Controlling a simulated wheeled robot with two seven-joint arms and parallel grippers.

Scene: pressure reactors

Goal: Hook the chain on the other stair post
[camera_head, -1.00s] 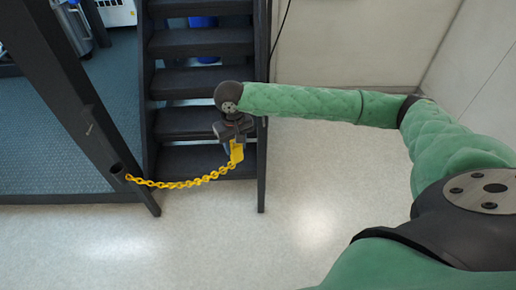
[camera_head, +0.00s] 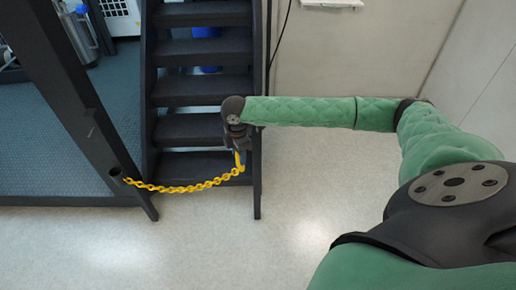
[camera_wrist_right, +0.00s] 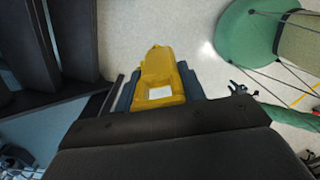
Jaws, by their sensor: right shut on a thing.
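A yellow chain (camera_head: 190,188) hangs in a shallow curve across the foot of the stairs. Its left end is attached to the left stair post (camera_head: 118,176). Its right end is in my right gripper (camera_head: 239,150), just left of the right stair post (camera_head: 257,165). In the right wrist view, a yellow hook piece (camera_wrist_right: 163,80) sits between the fingers of my right gripper (camera_wrist_right: 165,85). The gripper and the post are close together; I cannot tell whether they touch. My left gripper is not in view.
Dark stair treads (camera_head: 200,92) rise behind the chain. The pale floor (camera_head: 330,190) in front and to the right is clear. A pale wall (camera_head: 360,50) stands behind. In the right wrist view, a green rounded object (camera_wrist_right: 245,32) shows at the upper right.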

